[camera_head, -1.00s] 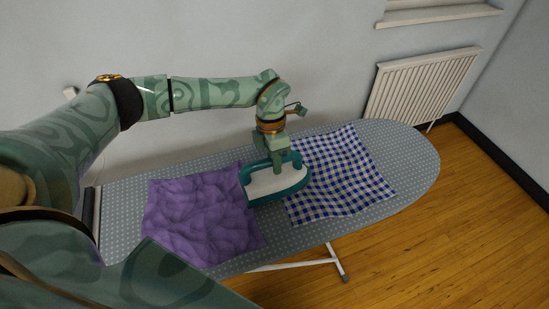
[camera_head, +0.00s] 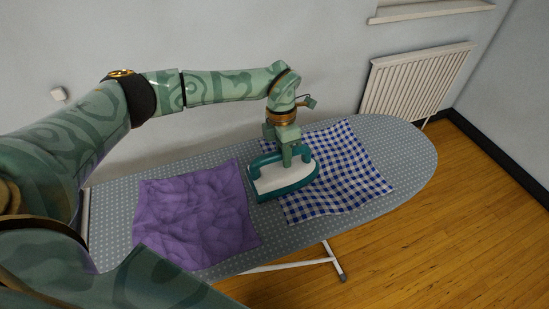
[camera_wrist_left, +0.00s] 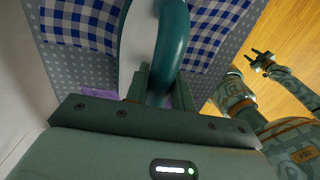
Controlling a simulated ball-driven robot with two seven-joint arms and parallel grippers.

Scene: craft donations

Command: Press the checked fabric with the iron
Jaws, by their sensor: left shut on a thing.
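The teal and white iron (camera_head: 284,186) is in the head view, over the left part of the blue-and-white checked fabric (camera_head: 345,172). Whether its sole touches the cloth I cannot tell. My left gripper (camera_head: 287,155) is shut on the iron's handle from above. In the left wrist view the teal handle (camera_wrist_left: 172,45) runs between the jaws (camera_wrist_left: 160,88), with the checked fabric (camera_wrist_left: 205,30) on both sides. The fabric under the iron is hidden. My right gripper (camera_wrist_left: 262,57) shows small in the left wrist view, fingers apart and empty, away from the fabric.
The dotted grey ironing board (camera_head: 412,160) carries both cloths. A crumpled purple cloth (camera_head: 195,215) lies left of the iron. A white radiator (camera_head: 415,80) is on the wall behind the board's right end. The board's right end is bare.

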